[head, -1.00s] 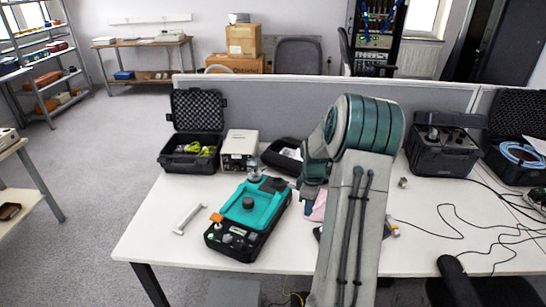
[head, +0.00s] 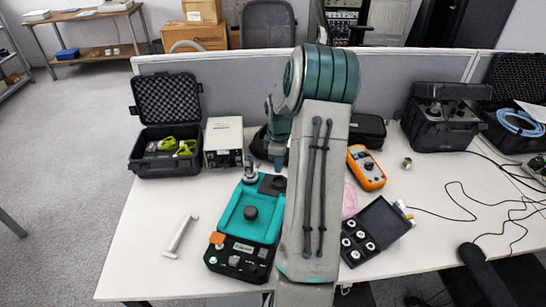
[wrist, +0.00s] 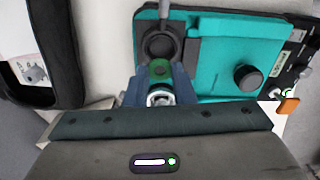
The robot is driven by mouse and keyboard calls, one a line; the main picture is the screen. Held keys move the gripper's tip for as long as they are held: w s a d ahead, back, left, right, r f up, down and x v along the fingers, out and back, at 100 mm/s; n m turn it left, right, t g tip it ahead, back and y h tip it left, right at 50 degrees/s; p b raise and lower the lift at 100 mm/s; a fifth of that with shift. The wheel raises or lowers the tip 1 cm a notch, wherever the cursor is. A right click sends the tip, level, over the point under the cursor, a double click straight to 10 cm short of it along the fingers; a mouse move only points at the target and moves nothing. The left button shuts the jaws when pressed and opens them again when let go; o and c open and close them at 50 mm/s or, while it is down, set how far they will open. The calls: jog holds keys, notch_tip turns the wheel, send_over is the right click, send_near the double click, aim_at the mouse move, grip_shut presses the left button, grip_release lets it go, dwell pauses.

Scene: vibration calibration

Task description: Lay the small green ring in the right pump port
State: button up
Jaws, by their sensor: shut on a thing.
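The teal and black pump unit (head: 245,250) stands on the white table, left of my arm in the head view. It also shows in the wrist view (wrist: 212,60). The right pump port (wrist: 160,44) is a dark round recess at the pump's corner, just beyond my fingertips in the wrist view. My arm partly hides the gripper in the head view.
A beige box (head: 223,140) and an open black case (head: 165,138) stand behind the pump. A white handle-like bar (head: 181,236) lies left of it. Right of my arm are an orange multimeter (head: 366,168) and a dark case of round parts (head: 376,232).

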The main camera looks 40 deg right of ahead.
jog(key=shift+s+f+b, duration=0.1)
jog(key=shift+f+b, duration=1.7)
jog(key=shift+f, duration=0.65)
jog(key=o, duration=1)
notch_tip(320, 180, up, 14)
jog(key=shift+f+b, duration=0.1)
jog(key=shift+b, duration=0.25)
jog(key=shift+a, duration=0.1)
